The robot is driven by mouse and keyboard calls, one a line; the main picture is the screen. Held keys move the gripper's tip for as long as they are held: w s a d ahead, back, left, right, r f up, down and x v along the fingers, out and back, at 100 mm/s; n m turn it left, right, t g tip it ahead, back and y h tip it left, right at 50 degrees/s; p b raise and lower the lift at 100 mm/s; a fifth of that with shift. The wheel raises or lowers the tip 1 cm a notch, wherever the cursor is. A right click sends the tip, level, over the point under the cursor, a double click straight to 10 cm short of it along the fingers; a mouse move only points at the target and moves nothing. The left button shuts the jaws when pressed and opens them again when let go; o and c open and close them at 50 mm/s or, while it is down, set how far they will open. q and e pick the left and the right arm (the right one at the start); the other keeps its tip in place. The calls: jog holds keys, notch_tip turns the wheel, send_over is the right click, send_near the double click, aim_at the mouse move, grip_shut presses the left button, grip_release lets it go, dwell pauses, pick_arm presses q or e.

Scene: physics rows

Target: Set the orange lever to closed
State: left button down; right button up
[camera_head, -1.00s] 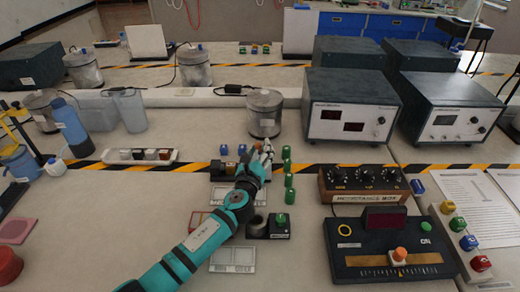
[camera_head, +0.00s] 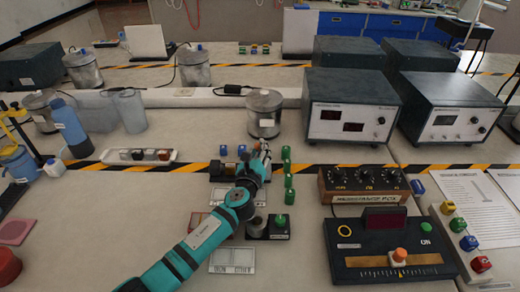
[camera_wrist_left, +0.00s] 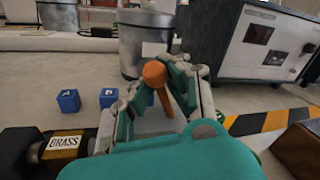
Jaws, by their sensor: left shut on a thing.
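The orange lever (camera_wrist_left: 155,73) shows in the left wrist view as a round orange knob on a thin orange stem, leaning slightly. My left gripper (camera_wrist_left: 160,85) has its fingers on both sides of it and is shut on it. In the head view my left gripper (camera_head: 262,153) is at the small devices by the striped tape, in front of the metal pot. There the gripper largely hides the lever, and I cannot read any open or closed marking. My right gripper is in neither view.
Green blocks (camera_head: 287,167) stand close to the right of my gripper. Blue cubes (camera_wrist_left: 68,101) and a brass-labelled block (camera_wrist_left: 65,144) lie to its left. A metal pot (camera_head: 264,115) stands behind. A resistance box (camera_head: 362,184) and a slider panel (camera_head: 345,262) are at the right.

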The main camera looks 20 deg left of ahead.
pick_arm(q)
jog(key=shift+f, duration=0.35)
jog(key=shift+d+p, duration=0.15)
jog(key=shift+p, duration=0.15)
jog(key=shift+m, duration=0.4)
